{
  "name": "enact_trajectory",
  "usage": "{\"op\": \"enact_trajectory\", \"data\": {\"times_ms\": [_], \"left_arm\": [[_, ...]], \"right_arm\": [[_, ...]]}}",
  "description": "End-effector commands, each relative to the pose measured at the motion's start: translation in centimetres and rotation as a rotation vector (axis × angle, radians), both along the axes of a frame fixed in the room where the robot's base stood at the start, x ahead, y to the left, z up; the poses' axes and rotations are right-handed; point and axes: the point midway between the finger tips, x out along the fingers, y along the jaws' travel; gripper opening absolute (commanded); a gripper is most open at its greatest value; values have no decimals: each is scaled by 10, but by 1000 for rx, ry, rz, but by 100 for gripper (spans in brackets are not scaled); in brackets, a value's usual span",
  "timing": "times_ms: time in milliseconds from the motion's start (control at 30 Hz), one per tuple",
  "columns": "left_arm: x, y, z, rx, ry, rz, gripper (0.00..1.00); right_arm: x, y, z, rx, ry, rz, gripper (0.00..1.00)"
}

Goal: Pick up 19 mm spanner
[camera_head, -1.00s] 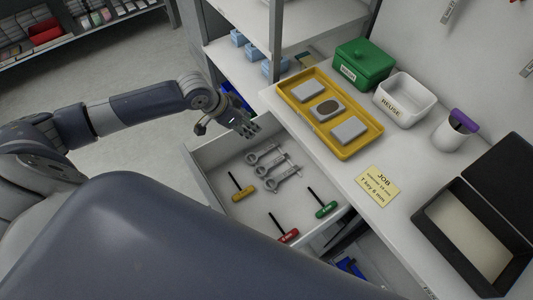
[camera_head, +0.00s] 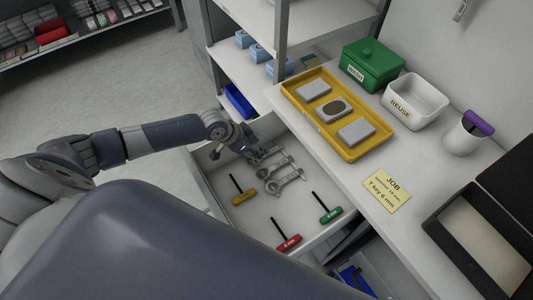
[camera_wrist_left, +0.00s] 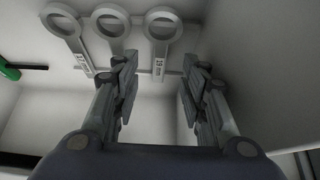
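Three grey ring spanners lie side by side in the open drawer (camera_head: 225,219). In the left wrist view the rightmost one carries a label that reads as 19 mm: the 19 mm spanner (camera_wrist_left: 162,28). Its ring is at the top, and its labelled shaft shows between my left gripper's fingertips (camera_wrist_left: 160,72). The fingers are apart and empty; contact with the spanner cannot be told. The middle spanner (camera_wrist_left: 111,22) is partly behind the left finger. My right gripper is out of view.
Yellow (camera_head: 244,197), red (camera_head: 289,244) and green (camera_head: 330,215) T-handled keys lie in the same drawer. The drawer walls stand close around the gripper. The worktop beside it holds a yellow tray (camera_head: 354,154), a job card (camera_head: 387,191) and several boxes.

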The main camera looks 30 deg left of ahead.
Motion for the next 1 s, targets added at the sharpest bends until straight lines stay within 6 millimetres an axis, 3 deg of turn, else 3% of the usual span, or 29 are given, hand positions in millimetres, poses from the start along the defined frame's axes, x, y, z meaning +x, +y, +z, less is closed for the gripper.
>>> {"op": "enact_trajectory", "data": {"times_ms": [500,800,1000], "left_arm": [[22,-13,-44,-1,0,0,40],[23,-13,-47,1,1,0,40],[23,-13,-47,1,1,0,0]], "right_arm": [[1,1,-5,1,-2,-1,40],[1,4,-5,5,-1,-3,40],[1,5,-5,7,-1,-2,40]]}}
